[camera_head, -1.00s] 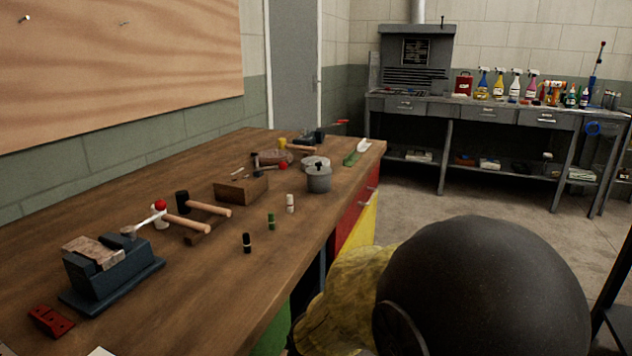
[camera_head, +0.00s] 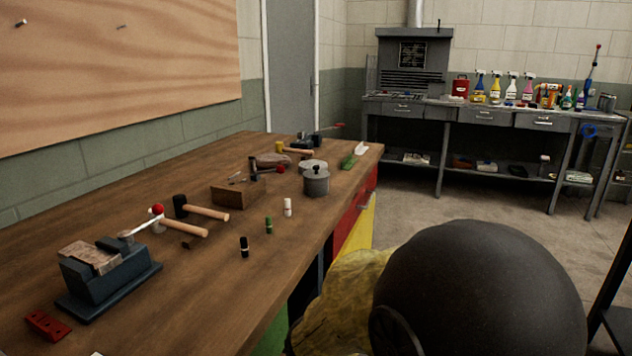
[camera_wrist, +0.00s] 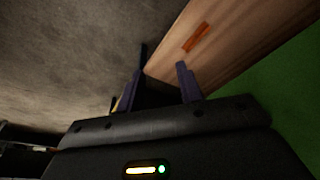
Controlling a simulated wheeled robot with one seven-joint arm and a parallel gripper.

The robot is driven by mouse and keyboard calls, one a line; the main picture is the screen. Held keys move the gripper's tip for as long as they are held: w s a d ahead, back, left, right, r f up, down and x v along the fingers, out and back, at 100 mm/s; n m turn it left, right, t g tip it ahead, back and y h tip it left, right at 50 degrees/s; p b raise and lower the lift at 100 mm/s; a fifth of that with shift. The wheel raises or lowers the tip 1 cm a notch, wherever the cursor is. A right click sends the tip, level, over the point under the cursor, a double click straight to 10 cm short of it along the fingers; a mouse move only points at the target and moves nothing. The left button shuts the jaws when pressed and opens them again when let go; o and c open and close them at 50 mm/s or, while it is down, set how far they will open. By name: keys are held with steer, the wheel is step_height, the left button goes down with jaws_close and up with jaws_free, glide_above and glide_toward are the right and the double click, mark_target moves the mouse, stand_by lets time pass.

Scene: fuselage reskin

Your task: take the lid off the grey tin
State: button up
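The grey tin (camera_head: 316,183) stands upright on the wooden workbench, near its right edge toward the far end. Its round top shows, but it is too small to tell how the lid sits. In the head view my dark rounded arm part hides the lower right.
The workbench (camera_head: 150,205) carries a blue vise (camera_head: 105,275), mallets, a wooden block (camera_head: 238,194) and several small bottles. A green-white tool (camera_head: 353,156) lies beyond the tin. Open floor (camera_head: 440,200) lies right of the bench. A red-orange bar (camera_wrist: 196,37) shows on wood in the wrist view.

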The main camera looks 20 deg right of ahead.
steer(key=w+p+v, duration=0.2)
steer(key=p+v, duration=1)
steer(key=w+r+p+v, duration=0.1)
steer(key=w+p+v, duration=0.2)
steer(key=p+v, duration=0.8)
steer(key=w+p+v, duration=0.3)
steer(key=p+v, duration=0.9)
steer(key=p, duration=0.1)
steer(key=shift+r, duration=0.7)
steer(key=shift+d, duration=0.15)
